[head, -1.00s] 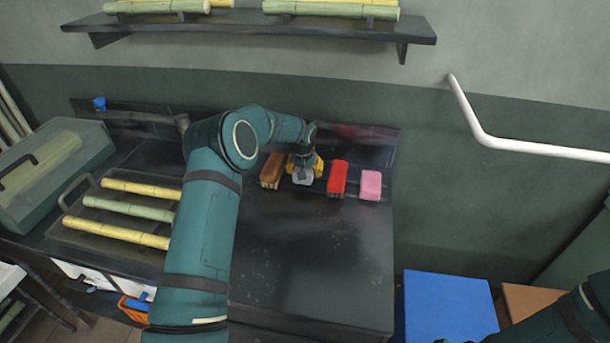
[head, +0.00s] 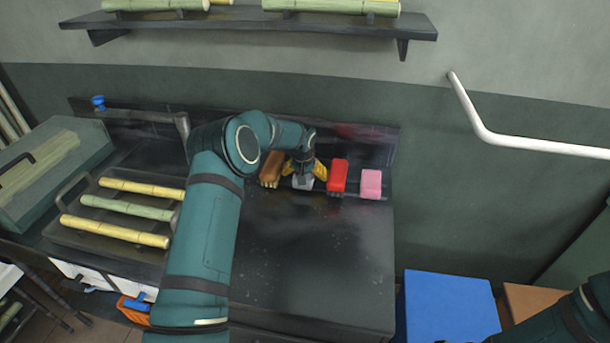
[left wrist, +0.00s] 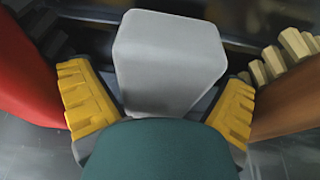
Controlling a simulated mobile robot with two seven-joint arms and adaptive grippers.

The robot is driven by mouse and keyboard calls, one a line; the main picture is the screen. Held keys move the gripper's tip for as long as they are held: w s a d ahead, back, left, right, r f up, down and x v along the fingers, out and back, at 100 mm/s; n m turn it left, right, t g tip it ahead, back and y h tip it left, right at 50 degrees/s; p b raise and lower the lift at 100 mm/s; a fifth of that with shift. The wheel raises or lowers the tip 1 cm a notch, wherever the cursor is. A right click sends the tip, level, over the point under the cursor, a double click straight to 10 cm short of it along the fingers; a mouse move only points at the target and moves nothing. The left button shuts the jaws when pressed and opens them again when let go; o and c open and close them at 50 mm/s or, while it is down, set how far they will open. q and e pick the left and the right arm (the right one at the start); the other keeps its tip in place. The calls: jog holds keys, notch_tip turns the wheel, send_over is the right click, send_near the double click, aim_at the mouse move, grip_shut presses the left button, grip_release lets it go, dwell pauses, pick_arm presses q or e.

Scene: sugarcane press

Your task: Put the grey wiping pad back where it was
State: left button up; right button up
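The grey wiping pad (head: 303,182) stands at the back of the dark counter (head: 300,260), between a brown brush (head: 271,168) and a red brush (head: 338,175). In the left wrist view the grey pad (left wrist: 168,60) sits upright between my left gripper's yellow fingers. My left gripper (head: 304,172) is over the pad, its fingers spread to either side. It is open, with slim gaps beside the pad in the left wrist view. The pad's top is partly hidden by the gripper in the head view. My right gripper is out of view; only part of the right arm shows at lower right.
A pink block (head: 371,183) stands right of the red brush. A tray with cane stalks (head: 125,208) lies on the left. A tap (head: 180,122) and a shelf (head: 250,22) are behind. The counter's front middle is clear. A blue box (head: 448,305) is at lower right.

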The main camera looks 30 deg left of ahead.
pick_arm(q)
jog(key=shift+r+p, duration=0.35)
jog(key=shift+r, duration=0.05)
jog(key=p+v, duration=0.2)
jog(key=v, duration=1)
jog(key=shift+r, duration=0.2)
